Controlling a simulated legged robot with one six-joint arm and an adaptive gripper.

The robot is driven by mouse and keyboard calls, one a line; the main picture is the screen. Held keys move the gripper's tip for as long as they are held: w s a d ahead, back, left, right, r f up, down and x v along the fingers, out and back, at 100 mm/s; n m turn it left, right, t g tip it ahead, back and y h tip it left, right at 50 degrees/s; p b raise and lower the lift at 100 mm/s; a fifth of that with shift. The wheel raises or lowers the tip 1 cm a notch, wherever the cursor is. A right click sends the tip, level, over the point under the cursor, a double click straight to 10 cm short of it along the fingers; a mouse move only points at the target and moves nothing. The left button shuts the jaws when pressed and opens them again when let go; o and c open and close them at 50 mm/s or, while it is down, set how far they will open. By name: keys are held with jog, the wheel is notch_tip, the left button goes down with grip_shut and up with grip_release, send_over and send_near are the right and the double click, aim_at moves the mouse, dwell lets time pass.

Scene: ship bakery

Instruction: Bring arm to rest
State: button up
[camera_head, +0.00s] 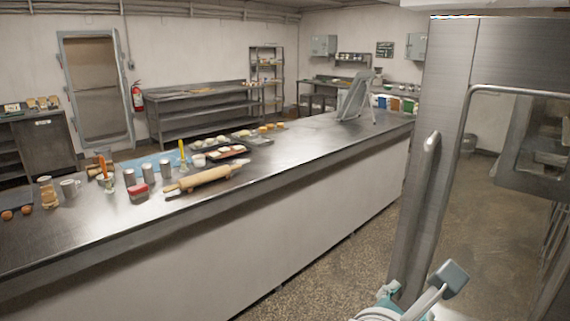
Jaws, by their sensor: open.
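My gripper (425,297) shows at the bottom edge, right of centre, partly cut off by the frame. A grey block-like tip and teal parts of it stand apart, and I see nothing held between them. It is in front of the steel cabinet and over the floor, apart from the long counter (300,168). The rest of my arm is outside the view.
The counter holds a rolling pin (207,177), trays of dough (228,152), tins, a mug (70,187) and a tilted stand (355,97). A tall steel cabinet (447,130) with a handle is close on the right. Speckled floor (345,262) lies clear between them.

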notch_tip(320, 180, down, 12)
jog(key=s+a+m+g+y, duration=0.1)
jog(key=m+g+y, duration=0.3)
jog(key=m, duration=1.9)
jog(key=s+y, duration=0.1)
jog(key=y, duration=0.4)
jog(key=shift+a+f+m+g, duration=0.15)
jog(key=shift+f+m+g, duration=0.1)
jog(key=shift+m+g, duration=0.15)
